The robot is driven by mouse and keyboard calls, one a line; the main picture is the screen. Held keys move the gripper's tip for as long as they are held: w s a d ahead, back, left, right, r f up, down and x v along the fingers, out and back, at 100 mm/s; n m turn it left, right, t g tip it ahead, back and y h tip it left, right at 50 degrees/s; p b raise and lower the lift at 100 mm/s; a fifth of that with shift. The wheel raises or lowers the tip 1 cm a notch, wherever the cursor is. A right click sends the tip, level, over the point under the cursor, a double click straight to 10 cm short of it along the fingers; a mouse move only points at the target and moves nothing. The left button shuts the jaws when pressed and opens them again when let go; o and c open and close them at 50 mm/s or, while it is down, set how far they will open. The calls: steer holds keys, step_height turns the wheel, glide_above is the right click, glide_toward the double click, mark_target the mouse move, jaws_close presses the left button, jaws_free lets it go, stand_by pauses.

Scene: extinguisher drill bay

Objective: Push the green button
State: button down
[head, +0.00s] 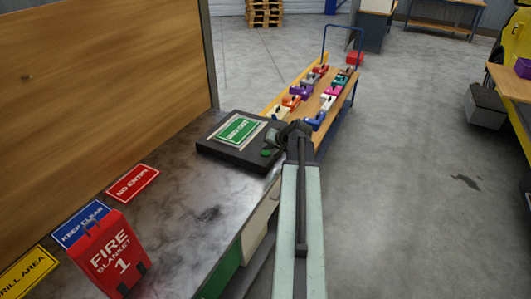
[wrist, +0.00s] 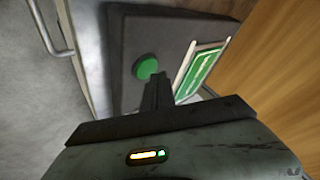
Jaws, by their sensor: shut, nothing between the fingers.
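The green button (head: 266,153) is a small round disc near the front right corner of a flat black box (head: 225,154) on the counter. In the wrist view the green button (wrist: 147,66) shows just beyond my fingertips, on the dark face of the box (wrist: 195,22). My gripper (head: 272,138) is over the box's right side, close to the button. In the wrist view my gripper (wrist: 157,80) is shut and empty, its tips at the button's lower right edge. I cannot tell whether they touch it.
A green sign (head: 238,130) lies on the box, left of the button. The marbled counter (head: 205,215) holds a red fire blanket pack (head: 107,255) and several flat signs. A cart (head: 318,108) with coloured items stands behind my arm. A wooden panel (head: 110,70) bounds the left. Floor at right is open.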

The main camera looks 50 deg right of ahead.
mark_target(267, 153)
steer(key=shift+f+b, duration=0.45)
stand_by(0.6)
steer(key=shift+r+p, duration=0.45)
step_height(267, 153, up, 6)
steer(key=p, duration=0.6)
